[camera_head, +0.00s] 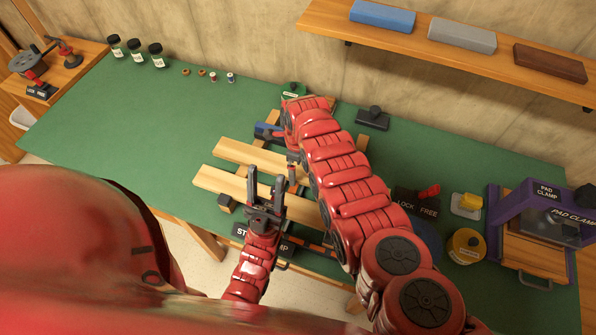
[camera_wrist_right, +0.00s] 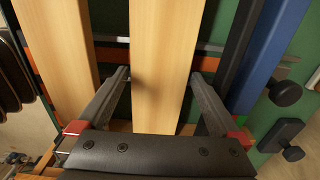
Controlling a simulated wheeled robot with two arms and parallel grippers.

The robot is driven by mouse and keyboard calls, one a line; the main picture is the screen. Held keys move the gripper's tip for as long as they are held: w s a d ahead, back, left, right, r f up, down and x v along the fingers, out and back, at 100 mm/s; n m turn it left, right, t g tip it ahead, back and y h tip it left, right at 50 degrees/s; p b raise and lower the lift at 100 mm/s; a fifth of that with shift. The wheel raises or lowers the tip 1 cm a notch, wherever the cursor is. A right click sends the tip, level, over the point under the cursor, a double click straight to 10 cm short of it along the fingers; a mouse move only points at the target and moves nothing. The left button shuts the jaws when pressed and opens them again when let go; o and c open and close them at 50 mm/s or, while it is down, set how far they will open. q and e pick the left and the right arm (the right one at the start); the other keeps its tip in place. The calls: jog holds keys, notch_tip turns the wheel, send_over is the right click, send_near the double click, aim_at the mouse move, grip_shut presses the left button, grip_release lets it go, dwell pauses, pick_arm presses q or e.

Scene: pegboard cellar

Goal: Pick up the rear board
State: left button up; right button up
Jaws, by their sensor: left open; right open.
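Two light wooden boards lie side by side across the clamp bars. The rear board (camera_head: 240,153) is partly hidden behind my right arm in the head view. The front board (camera_head: 222,184) lies nearer to me. In the right wrist view the rear board (camera_wrist_right: 159,55) runs between the spread fingers of my right gripper (camera_wrist_right: 160,76), with a gap on each side. The front board (camera_wrist_right: 58,50) is left of those fingers. In the head view my right gripper is mostly hidden by its arm. My left gripper (camera_head: 266,177) is open and empty, by the front board.
A blue bar (camera_wrist_right: 272,50) runs close to the right finger in the right wrist view. A black block with a knob (camera_head: 373,119) sits at the back. A purple pad clamp (camera_head: 505,215) stands at right, and small bottles (camera_head: 136,50) at back left.

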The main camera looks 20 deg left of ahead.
grip_shut()
dwell(0.3)
jog(key=shift+d, duration=0.1)
